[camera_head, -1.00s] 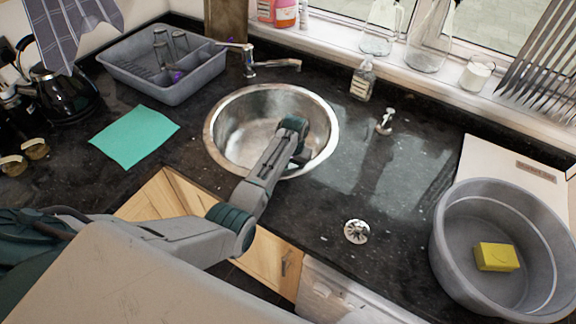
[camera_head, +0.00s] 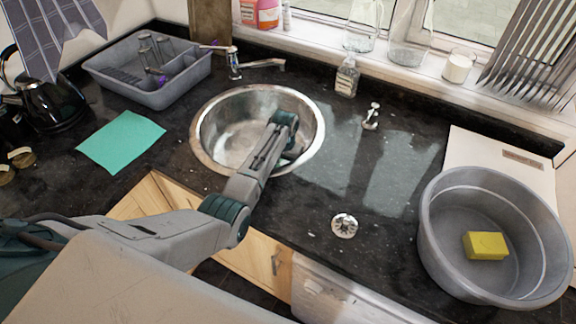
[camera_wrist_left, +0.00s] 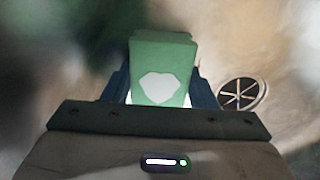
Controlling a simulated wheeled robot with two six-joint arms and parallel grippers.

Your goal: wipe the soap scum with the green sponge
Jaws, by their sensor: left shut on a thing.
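The green sponge (camera_wrist_left: 163,55), with a pale patch on its near face, is held between the dark fingers of my left gripper (camera_wrist_left: 162,92) in the left wrist view. In the head view my left arm reaches into the round steel sink (camera_head: 232,122); the gripper and sponge are mostly hidden behind the arm there. The drain (camera_wrist_left: 238,94) shows to the right of the sponge in the wrist view. I cannot make out soap scum clearly; the sink surface around the sponge is blurred. My right gripper is not in view.
A tap (camera_head: 258,64) stands behind the sink and a grey dish rack (camera_head: 150,90) at back left. A teal cloth (camera_head: 122,140) lies left of the sink. A grey basin (camera_head: 440,240) holding a yellow sponge (camera_head: 485,245) stands at right. A soap bottle (camera_head: 346,78) is near the sill.

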